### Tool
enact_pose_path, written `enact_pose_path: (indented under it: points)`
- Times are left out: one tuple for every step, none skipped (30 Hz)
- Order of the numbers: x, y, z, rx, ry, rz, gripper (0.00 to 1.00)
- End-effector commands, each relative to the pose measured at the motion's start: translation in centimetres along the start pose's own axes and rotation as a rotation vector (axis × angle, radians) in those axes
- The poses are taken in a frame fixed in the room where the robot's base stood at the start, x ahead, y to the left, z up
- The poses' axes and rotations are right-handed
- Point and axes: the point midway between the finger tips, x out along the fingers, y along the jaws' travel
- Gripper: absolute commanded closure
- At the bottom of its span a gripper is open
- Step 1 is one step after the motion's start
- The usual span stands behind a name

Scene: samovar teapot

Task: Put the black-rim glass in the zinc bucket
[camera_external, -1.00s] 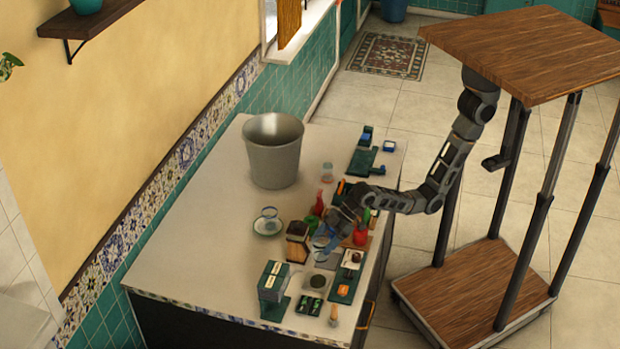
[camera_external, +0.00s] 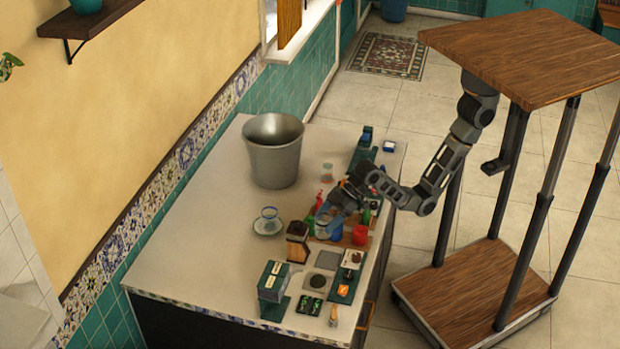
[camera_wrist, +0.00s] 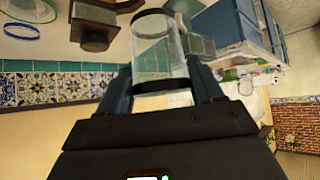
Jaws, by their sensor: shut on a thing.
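The black-rim glass (camera_wrist: 160,62) is clear, with dark bands at its rims. It is between the two fingers of my gripper (camera_wrist: 163,88), which is shut on it. In the external view my gripper (camera_external: 327,222) is above the front right part of the counter; the glass is small and partly hidden there. The zinc bucket (camera_external: 272,158) is a large grey pail standing upright at the back of the counter, beyond and left of my gripper. Its inner floor is hidden.
A blue-rimmed glass (camera_external: 269,213) stands on a saucer on the counter (camera_external: 200,240). A wooden grinder (camera_external: 297,245), a red jar (camera_external: 360,235) and small bottles crowd around my gripper. Another glass (camera_external: 327,173) stands right of the bucket. The counter's left side is clear.

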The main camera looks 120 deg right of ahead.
Motion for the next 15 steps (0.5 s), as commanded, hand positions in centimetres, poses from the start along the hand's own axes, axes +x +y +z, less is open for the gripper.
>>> enact_pose_path:
  points:
    - [-2.0,0.0,-2.4,-0.001,0.013,0.000,0.71]
    - [-2.9,0.0,-3.4,-0.001,0.013,0.000,0.71]
    - [-4.0,0.0,-4.5,0.000,0.010,0.000,0.71]
    - [-4.9,-0.1,-5.4,-0.001,0.010,0.000,0.71]
    - [-5.5,-0.1,-6.1,-0.001,0.009,0.000,0.71]
    - [-6.5,-0.1,-7.1,-0.001,0.008,0.000,0.71]
    - [-7.1,-0.1,-7.8,-0.001,0.008,0.000,0.71]
    - [-7.6,0.0,-8.3,0.000,0.006,0.000,0.71]
    - [-8.3,0.0,-9.0,-0.001,0.005,0.000,0.71]
    - [-8.8,0.0,-9.6,-0.001,0.006,0.000,0.71]
    - [-9.1,0.0,-9.9,0.000,0.003,0.000,0.71]
    - [-9.7,0.0,-10.5,0.000,0.004,0.000,0.71]
    - [-10.1,0.0,-10.9,0.000,0.004,0.000,0.71]
    - [-10.5,0.0,-11.3,0.000,0.004,0.000,0.71]
    - [-10.8,0.0,-11.7,0.000,0.003,0.000,0.71]
